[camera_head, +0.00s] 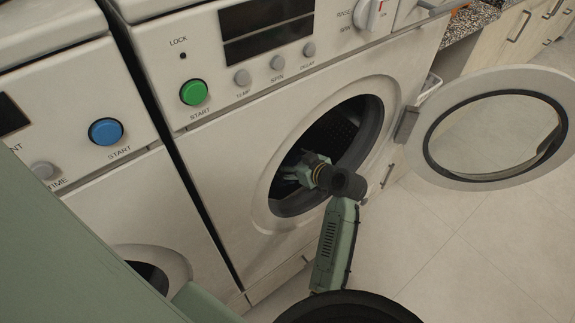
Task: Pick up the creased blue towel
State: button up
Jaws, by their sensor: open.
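No blue towel can be made out in this view. My gripper (286,175) is at the round opening of the front-loading washing machine (225,170), reaching in at the left part of the dark drum (342,125). Its fingers are small and in shadow, apart, with no cloth visible between them. The lower part of the drum is partly hidden by my wrist and arm, and its depth is too dark to see what lies there.
The machine's round door (430,135) is swung open to the right. A second machine with a blue start button (105,131) stands close on the left. Pale cabinets (505,40) stand at the upper right. The tiled floor (470,265) at the lower right is clear.

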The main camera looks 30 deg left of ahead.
jog(key=c, duration=1.3)
jog(key=shift+r, duration=0.1)
jog(key=shift+c, duration=0.2)
